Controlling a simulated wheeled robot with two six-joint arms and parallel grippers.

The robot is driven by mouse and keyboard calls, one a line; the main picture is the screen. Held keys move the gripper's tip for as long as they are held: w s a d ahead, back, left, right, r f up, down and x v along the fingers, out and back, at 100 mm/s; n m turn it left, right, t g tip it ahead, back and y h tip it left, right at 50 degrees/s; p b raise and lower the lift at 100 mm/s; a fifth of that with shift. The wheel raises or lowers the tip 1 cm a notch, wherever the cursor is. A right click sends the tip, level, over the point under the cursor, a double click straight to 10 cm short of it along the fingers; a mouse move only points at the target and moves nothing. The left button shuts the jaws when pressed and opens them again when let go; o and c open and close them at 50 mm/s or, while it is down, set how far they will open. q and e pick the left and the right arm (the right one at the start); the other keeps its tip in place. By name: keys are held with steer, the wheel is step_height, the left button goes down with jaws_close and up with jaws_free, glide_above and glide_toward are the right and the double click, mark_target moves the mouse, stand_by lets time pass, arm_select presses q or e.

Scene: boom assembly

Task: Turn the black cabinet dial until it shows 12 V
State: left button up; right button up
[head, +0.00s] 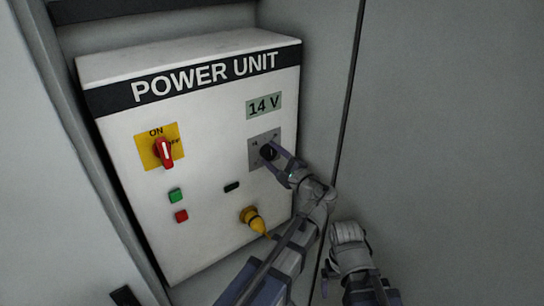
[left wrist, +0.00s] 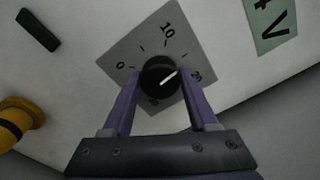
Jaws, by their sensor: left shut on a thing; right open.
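The black cabinet dial (head: 268,152) sits on a grey scale plate (head: 256,140) on the power unit's front. The display (head: 264,106) above it reads 14 V. In the left wrist view the dial (left wrist: 158,80) has a white pointer line aimed to the upper right, between the marks 10 and 20. My left gripper (head: 272,156) is shut on the dial, with one finger on either side of it in the left wrist view (left wrist: 160,82). My right gripper (head: 348,234) is away from the panel at lower right, empty; its fingers are hard to make out.
The white power unit (head: 210,225) carries a red ON/OFF switch (head: 164,152) on a yellow plate, a green button (head: 175,196), a red button (head: 181,216), a black socket (head: 232,187) and a yellow plug (head: 252,218) below the dial. Cabinet wall stands close at right.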

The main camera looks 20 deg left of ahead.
arm_select(q)
steer(key=shift+s+n, duration=0.1)
steer(key=shift+n, duration=2.3)
steer(key=shift+f, duration=0.1)
steer(key=o, duration=1.4)
steer(key=shift+d, duration=0.1)
